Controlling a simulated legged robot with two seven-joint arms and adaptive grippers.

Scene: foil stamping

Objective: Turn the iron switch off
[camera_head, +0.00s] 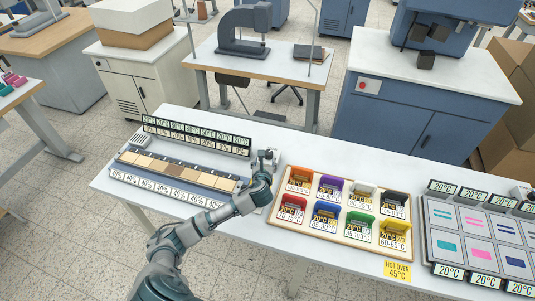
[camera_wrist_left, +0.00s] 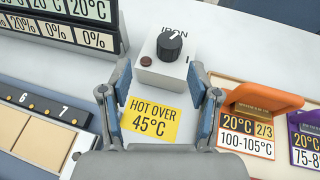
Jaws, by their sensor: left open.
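The iron switch is a black round knob (camera_wrist_left: 173,44) with a white pointer line, on a white box (camera_wrist_left: 160,76) in the left wrist view. The line points up and slightly right; an "I" mark is at the box's right. Lettering that reads "IRON" is partly hidden behind the knob. A dark red lamp (camera_wrist_left: 147,61) sits left of the knob and looks unlit. My left gripper (camera_wrist_left: 158,72) is open and empty, its fingers spread either side of the box, with the knob just beyond the tips. In the head view my left gripper (camera_head: 264,162) largely covers the switch.
A tray of coloured holders (camera_head: 265,219) stands right of the switch. A row of tan pads (camera_head: 172,172) and a display strip (camera_head: 196,134) lie left. A yellow "HOT OVER 45°C" label (camera_wrist_left: 150,118) lies flat before the box. White table shows clear behind.

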